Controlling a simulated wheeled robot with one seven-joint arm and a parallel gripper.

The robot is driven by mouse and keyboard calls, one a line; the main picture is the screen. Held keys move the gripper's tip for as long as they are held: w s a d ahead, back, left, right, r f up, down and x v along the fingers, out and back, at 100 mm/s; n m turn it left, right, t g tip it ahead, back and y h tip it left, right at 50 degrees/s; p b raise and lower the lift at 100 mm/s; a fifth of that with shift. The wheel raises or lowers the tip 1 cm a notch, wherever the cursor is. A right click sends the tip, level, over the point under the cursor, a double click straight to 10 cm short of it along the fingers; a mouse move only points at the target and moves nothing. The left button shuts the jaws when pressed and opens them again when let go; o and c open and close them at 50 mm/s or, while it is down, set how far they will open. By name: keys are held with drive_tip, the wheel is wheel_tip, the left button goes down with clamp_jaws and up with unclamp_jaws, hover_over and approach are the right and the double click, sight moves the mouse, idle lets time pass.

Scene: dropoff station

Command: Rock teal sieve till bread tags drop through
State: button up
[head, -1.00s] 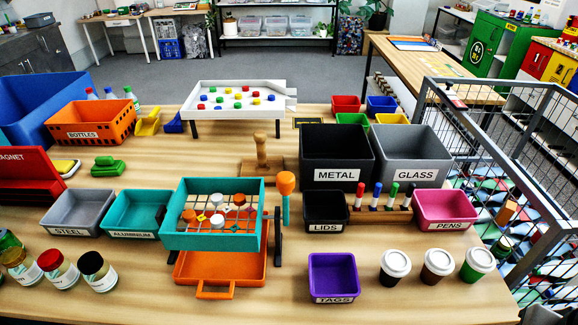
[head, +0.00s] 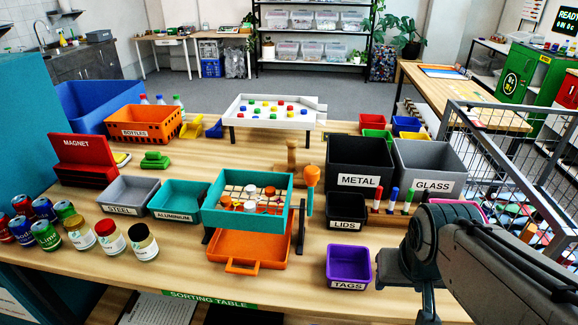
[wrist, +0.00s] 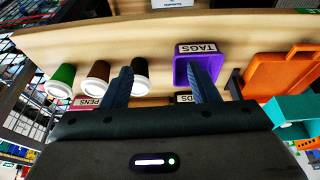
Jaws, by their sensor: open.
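The teal sieve (head: 240,216) hangs in a dark stand in the middle of the table. White and orange round pieces (head: 250,206) lie on its wire grid; I cannot make out bread tags among them. An orange-knobbed upright handle (head: 312,176) stands at its right side. An orange tray (head: 268,252) with a front handle lies beneath. My gripper (head: 406,292) is open and empty, at the lower right, away from the sieve. In the wrist view its fingers (wrist: 160,88) are spread, with the orange tray (wrist: 270,76) and part of the teal sieve (wrist: 292,112) at the right.
The purple TAGS bin (head: 346,285) stands between my gripper and the sieve. The black LIDS bin (head: 346,226) and METAL bin (head: 358,181) stand behind. Lidded cups (wrist: 97,75) show in the wrist view. Jars (head: 143,242) stand front left.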

drive_tip(key=w+d+t+h+b, duration=0.1)
drive_tip(key=w+d+t, duration=0.3)
drive_tip(key=w, duration=0.4)
drive_tip(key=n+t+y, duration=0.5)
drive_tip(key=n+y, duration=0.4)
drive_tip(key=y, duration=0.5)
approach(317, 177)
drive_tip(key=p+x, duration=0.2)
drive_tip(key=x, duration=1)
clamp_jaws()
